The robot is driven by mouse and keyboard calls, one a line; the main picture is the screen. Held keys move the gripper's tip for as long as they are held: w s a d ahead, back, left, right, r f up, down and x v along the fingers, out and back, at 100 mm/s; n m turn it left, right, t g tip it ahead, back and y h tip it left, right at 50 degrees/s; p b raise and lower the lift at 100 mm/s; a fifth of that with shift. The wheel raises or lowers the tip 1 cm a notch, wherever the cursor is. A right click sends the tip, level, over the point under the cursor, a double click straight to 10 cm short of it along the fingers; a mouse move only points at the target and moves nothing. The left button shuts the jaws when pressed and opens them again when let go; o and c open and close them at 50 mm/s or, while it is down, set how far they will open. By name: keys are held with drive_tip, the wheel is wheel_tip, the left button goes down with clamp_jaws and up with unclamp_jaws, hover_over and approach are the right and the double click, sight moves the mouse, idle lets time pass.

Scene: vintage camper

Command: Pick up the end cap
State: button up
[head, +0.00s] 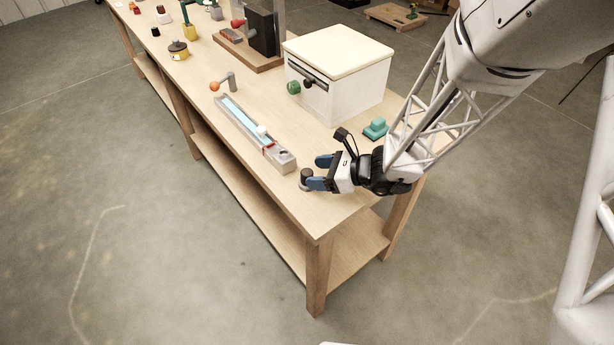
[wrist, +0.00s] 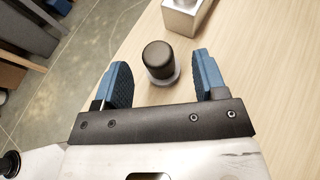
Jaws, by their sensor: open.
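The end cap (wrist: 160,61) looks like a short dark cylinder on a wider grey base, standing upright on the wooden table. In the head view the end cap (head: 306,174) is near the table's front corner, just left of my gripper. My gripper (head: 314,172) is open, with blue finger pads. In the wrist view my gripper (wrist: 162,80) has one finger on each side of the cap, with visible gaps between cap and fingers. The cap lies between the fingers, toward their tips.
A long grey channel (head: 281,160) with a light blue strip lies close behind the cap; its metal end (wrist: 187,14) shows in the wrist view. A teal block (head: 376,128) and a white box (head: 356,88) stand farther back. The table edge is close in front.

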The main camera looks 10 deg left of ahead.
sight(309, 172)
drive_tip(key=shift+a, duration=0.1)
drive_tip(key=shift+x, duration=2.55)
drive_tip(key=shift+s+r, duration=0.1)
drive_tip(key=c, duration=1)
drive_tip(key=shift+r, duration=0.15)
drive_tip(key=shift+r, duration=1.75)
drive_tip(key=s+d, duration=0.2)
drive_tip(key=s, duration=0.2)
drive_tip(key=s+d, duration=0.3)
drive_tip(key=s, duration=0.2)
drive_tip(key=s+d+r, duration=0.1)
drive_tip(key=s+d, duration=0.1)
drive_tip(key=s, duration=0.3)
drive_tip(key=shift+s+d+r, duration=0.1)
drive_tip(key=shift+d, duration=0.05)
